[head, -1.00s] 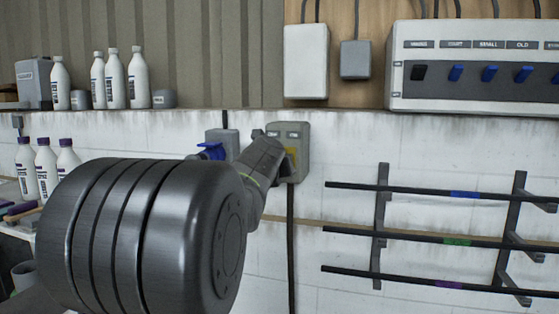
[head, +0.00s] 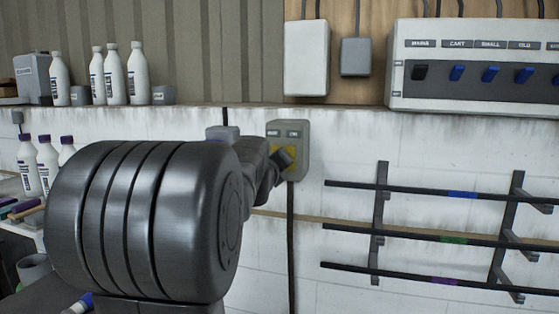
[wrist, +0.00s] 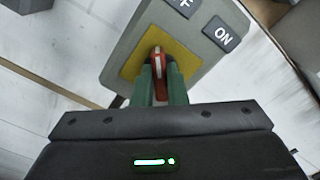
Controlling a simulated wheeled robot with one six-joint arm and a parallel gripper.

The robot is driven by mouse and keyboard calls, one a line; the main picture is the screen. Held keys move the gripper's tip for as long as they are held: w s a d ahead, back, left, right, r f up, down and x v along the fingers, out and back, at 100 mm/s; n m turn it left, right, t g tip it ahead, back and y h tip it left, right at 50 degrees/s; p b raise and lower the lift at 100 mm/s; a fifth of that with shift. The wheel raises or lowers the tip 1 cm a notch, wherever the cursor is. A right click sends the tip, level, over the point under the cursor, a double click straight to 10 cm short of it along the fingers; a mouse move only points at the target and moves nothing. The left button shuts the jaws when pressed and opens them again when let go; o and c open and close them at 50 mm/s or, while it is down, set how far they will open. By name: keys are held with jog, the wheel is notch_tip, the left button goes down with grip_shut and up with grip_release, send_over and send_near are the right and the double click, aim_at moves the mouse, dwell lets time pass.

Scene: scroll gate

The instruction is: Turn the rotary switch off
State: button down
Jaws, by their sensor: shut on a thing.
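The rotary switch is a grey wall box (head: 299,133) with a yellow plate; it also shows in the wrist view (wrist: 190,38). A red handle (wrist: 157,56) stands on the yellow plate (wrist: 182,62). My gripper (wrist: 161,82) is shut on the red handle, with one green finger on each side. In the wrist view the handle points up, away from the palm. The ON label (wrist: 222,34) is to its upper right, and a label ending in F is cut off at the top. In the head view my gripper (head: 284,159) covers the handle.
A grey socket box (head: 222,133) is just left of the switch, mostly behind my arm. A rack with dark bars (head: 410,190) is on the wall at right. A switch panel (head: 470,75) and bottles (head: 137,75) are above. A cable (head: 291,240) runs down below the switch.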

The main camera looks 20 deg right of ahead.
jog(key=c, duration=1.5)
grip_release()
jog(key=shift+o, duration=0.2)
jog(key=shift+s, duration=0.1)
jog(key=v, duration=1.3)
jog(key=shift+s+a, duration=0.25)
jog(key=shift+w, duration=0.1)
jog(key=x, duration=1.3)
jog(key=shift+w+d, duration=0.25)
